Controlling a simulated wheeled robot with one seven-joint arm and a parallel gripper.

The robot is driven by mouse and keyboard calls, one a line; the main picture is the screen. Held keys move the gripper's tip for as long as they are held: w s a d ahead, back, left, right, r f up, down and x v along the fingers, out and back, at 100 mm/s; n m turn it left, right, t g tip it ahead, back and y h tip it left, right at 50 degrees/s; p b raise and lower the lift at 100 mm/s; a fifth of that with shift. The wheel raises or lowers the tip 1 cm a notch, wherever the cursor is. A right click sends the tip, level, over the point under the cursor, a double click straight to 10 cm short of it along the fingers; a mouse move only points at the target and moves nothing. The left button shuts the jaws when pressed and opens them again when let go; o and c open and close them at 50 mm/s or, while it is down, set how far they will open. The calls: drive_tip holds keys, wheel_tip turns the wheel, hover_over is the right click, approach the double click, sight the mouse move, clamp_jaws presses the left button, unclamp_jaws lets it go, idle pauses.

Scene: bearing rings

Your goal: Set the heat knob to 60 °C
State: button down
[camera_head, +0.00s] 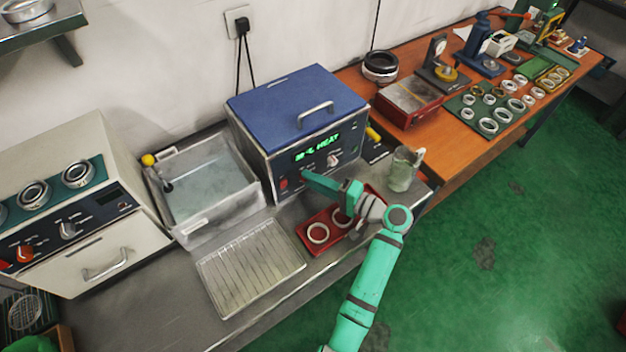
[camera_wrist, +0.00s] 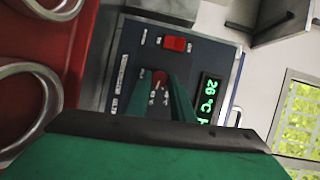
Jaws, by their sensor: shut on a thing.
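The blue-lidded bath unit (camera_head: 297,105) has a dark front panel with a lit green display (camera_head: 317,147). In the wrist view the display (camera_wrist: 208,98) reads 26 °C, with further letters cut off. The heat knob (camera_wrist: 159,77) shows red between my fingertips, with small temperature marks around it. My gripper (camera_head: 305,174) reaches the panel from the right, and it also fills the lower wrist view (camera_wrist: 160,88). Its jaws are shut on the knob. The fingers hide most of the knob, and I cannot tell which mark it points to.
A red switch (camera_head: 283,183) sits left of the knob and a pale knob (camera_head: 333,160) sits to its right. A red tray (camera_head: 306,243) with metal rings lies below my gripper. A glass beaker (camera_head: 401,172) stands at right, and a wire rack (camera_head: 247,277) lies in front.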

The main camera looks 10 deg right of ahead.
drive_tip(key=shift+m, duration=0.5)
drive_tip(key=c, duration=1.5)
unclamp_jaws()
drive_tip(key=shift+w, duration=0.1)
drive_tip(key=shift+c, duration=0.2)
drive_tip(key=shift+d, duration=0.1)
drive_tip(key=v, duration=1)
drive_tip(key=shift+s+d+f, duration=0.2)
drive_tip(key=shift+s+d, duration=0.05)
drive_tip(key=shift+s, duration=0.05)
